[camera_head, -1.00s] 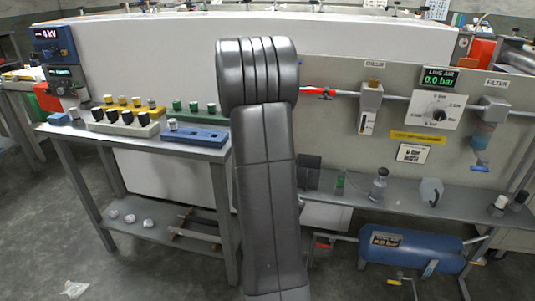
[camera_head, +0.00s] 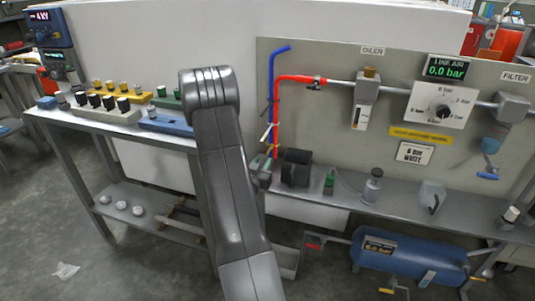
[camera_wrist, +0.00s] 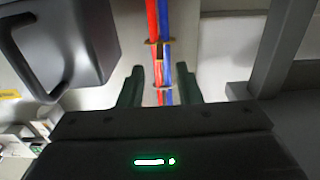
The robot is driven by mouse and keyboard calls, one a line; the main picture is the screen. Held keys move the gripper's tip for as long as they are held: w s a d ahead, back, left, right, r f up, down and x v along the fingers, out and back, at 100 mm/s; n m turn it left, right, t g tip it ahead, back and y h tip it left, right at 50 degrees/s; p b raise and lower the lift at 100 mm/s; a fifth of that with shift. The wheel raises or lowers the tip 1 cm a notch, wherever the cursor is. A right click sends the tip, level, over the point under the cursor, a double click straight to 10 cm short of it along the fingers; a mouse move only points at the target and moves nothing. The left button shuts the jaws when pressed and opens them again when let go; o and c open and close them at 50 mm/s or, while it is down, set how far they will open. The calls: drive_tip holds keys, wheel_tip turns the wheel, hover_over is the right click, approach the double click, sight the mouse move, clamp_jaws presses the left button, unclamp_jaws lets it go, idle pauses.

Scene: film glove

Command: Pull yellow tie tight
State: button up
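A red hose (camera_head: 276,112) and a blue hose (camera_head: 271,85) run side by side down the grey panel. A small yellow tie (camera_head: 270,151) shows low on them, with a pale tie (camera_head: 266,133) above it. In the wrist view two ties cross the hoses, an upper one (camera_wrist: 160,42) and a lower one (camera_wrist: 161,88); their colours are hard to tell apart. My gripper (camera_wrist: 160,82) is open, its dark green fingers on either side of the hoses in the picture. Contact cannot be told. My arm partly hides the gripper (camera_head: 264,168) in the head view.
A dark box with a handle (camera_wrist: 65,45) is close on the left in the wrist view; a dark box (camera_head: 297,168) stands on the shelf. A bench with knobs (camera_head: 115,118) is at left. A blue tank (camera_head: 400,258) sits below the shelf.

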sight(268, 152)
drive_tip(key=x, duration=0.6)
drive_tip(key=shift+w+d, duration=0.1)
drive_tip(key=shift+w, duration=0.2)
clamp_jaws()
